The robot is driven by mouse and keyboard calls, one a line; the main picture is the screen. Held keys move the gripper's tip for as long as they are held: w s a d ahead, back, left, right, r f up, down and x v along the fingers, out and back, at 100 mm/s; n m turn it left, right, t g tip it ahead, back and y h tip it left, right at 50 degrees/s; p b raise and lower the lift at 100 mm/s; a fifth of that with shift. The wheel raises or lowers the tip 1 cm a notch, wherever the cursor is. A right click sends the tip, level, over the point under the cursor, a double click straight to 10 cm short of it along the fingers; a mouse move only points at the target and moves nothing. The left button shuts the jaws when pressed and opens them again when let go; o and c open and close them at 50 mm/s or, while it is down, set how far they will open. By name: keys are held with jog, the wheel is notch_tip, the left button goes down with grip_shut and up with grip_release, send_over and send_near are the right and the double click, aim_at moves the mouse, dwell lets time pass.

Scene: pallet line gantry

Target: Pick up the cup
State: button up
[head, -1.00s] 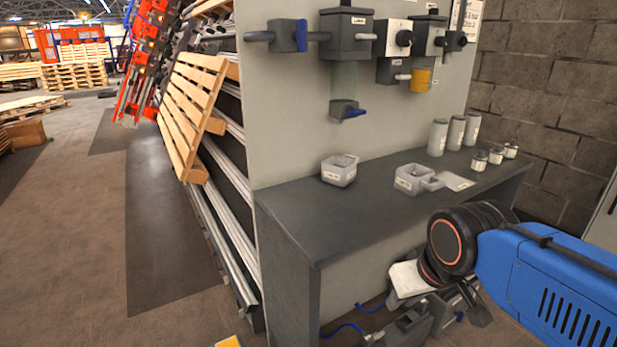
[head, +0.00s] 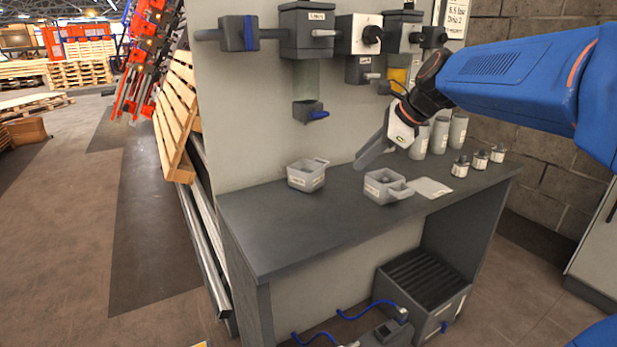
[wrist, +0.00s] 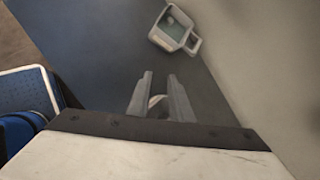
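Two grey square cups with a handle and a pale label stand on the dark bench (head: 300,222). The left cup (head: 306,175) is in mid-bench, its handle towards the back wall; it shows at the top of the wrist view (wrist: 174,31). The right cup (head: 383,188) is near a flat pale plate. My gripper (head: 372,150) hangs above the bench, between and behind the two cups in the head view, touching neither. Its fingers show apart in the wrist view (wrist: 160,78). A small pale curved thing shows between them; I cannot tell what it is.
Grey canisters (head: 439,136) and small labelled jars (head: 479,160) stand at the bench's right end. Dispensers (head: 305,30) hang on the panel above. A dark crate (head: 422,290) sits below. The bench's left front is clear.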

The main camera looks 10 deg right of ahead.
jog(key=w+d+r+m+y, duration=0.1)
jog(key=w+d+r+m, duration=0.1)
jog(key=w+r+m, duration=0.4)
send_near(322, 160)
jog(key=shift+t, duration=0.4)
jog(key=x, duration=0.3)
jog(key=f+x, duration=0.1)
jog(key=x, duration=0.1)
jog(key=shift+s+d+f, duration=0.1)
jog(key=shift+s+d, duration=0.1)
jog(key=shift+d, duration=0.05)
jog(key=shift+a+x, duration=0.2)
jog(key=shift+x, duration=2.45)
grip_shut()
